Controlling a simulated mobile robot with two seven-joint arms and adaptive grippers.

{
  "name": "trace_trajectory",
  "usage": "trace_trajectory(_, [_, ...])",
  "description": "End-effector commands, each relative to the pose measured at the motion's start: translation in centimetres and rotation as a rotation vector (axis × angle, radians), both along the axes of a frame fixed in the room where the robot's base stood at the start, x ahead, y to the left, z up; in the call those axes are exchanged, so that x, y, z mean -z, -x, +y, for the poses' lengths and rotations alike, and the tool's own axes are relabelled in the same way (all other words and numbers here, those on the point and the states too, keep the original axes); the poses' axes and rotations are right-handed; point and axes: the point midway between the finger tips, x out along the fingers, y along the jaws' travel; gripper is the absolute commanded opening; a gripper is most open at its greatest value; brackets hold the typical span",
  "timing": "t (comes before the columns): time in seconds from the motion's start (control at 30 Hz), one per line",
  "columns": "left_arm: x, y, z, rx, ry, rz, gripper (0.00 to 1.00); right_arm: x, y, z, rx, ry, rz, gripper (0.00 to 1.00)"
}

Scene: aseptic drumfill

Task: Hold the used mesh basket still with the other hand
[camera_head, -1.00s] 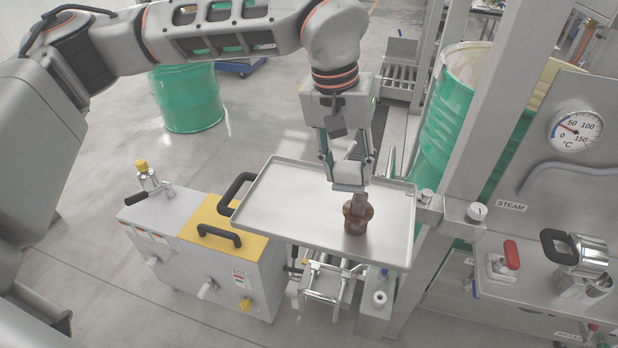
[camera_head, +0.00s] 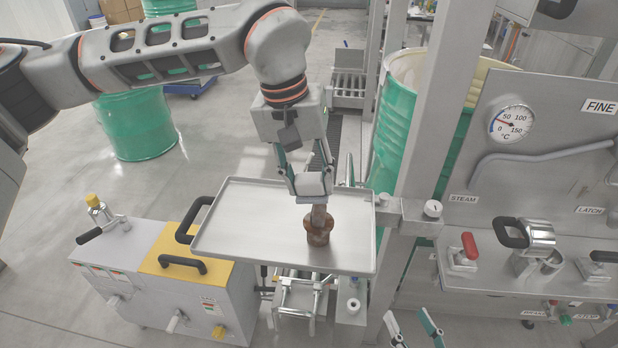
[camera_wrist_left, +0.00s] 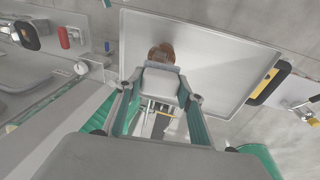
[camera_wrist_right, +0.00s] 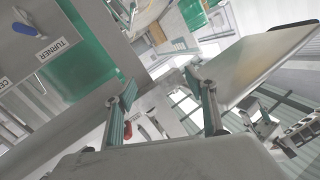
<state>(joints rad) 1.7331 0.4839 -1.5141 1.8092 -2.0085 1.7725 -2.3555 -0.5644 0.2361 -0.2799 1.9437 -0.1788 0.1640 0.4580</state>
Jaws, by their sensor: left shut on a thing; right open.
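The used mesh basket (camera_head: 318,234) is a brown, stained piece with a flared collar. It stands upright on the bare metal tray (camera_head: 245,223), near the front right part. My left gripper (camera_head: 314,195) reaches down from above and is shut on the basket's upper part, which its fingers partly hide. In the left wrist view the brown basket (camera_wrist_left: 162,53) shows just beyond the fingers. My right gripper (camera_head: 413,326) is open and empty at the bottom edge of the head view, in front of the tray and to its right. The right wrist view shows nothing between its fingers (camera_wrist_right: 160,90).
A steel post (camera_head: 440,120) and bracket stand right of the tray. Beyond is a panel with a gauge (camera_head: 512,123), a red-handled valve (camera_head: 469,247) and a black-handled steel cup (camera_head: 530,240). A green drum (camera_head: 396,125) stands behind. A yellow-topped cart (camera_head: 185,250) is left.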

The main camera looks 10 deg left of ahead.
Motion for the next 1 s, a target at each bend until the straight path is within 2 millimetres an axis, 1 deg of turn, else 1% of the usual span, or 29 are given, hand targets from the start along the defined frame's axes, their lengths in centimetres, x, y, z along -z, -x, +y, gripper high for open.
trace_trajectory(0.03, [0.0,0.0,0.0,0.0,0.0,0.0,0.2,-2.0,-0.2,0.8,-0.03,-0.068,-0.042,0.56])
trace_trajectory(0.1, [0.0,0.0,0.0,0.0,0.0,0.0,0.2,-4.5,-0.2,2.0,-0.074,-0.172,-0.089,0.56])
trace_trajectory(0.2, [0.0,0.0,0.0,0.0,0.0,0.0,0.2,-7.8,0.0,3.2,-0.14,-0.296,-0.14,0.56])
trace_trajectory(0.4, [0.0,0.0,0.0,0.0,0.0,0.0,0.2,-13.1,0.3,5.1,-0.257,-0.463,-0.204,0.56])
trace_trajectory(0.47, [0.0,0.0,0.0,0.0,0.0,0.0,0.2,-14.6,0.0,5.5,-0.283,-0.489,-0.22,0.56])
trace_trajectory(0.53, [0.0,0.0,0.0,0.0,0.0,0.0,0.2,-16.3,-0.7,5.9,-0.301,-0.494,-0.235,0.56])
trace_trajectory(0.6, [0.0,0.0,0.0,0.0,0.0,0.0,0.2,-17.4,-1.7,6.2,-0.3,-0.466,-0.238,0.56])
trace_trajectory(0.7, [0.0,0.0,0.0,0.0,0.0,0.0,0.2,-18.2,-3.1,6.7,-0.292,-0.403,-0.232,0.56])
trace_trajectory(0.9, [0.0,0.0,0.0,0.0,0.0,0.0,0.2,-19.1,-5.3,8.1,-0.299,-0.211,-0.2,0.56])
trace_trajectory(1.0, [0.0,0.0,0.0,0.0,0.0,0.0,0.2,-19.2,-5.7,9.3,-0.334,-0.09,-0.178,0.56])
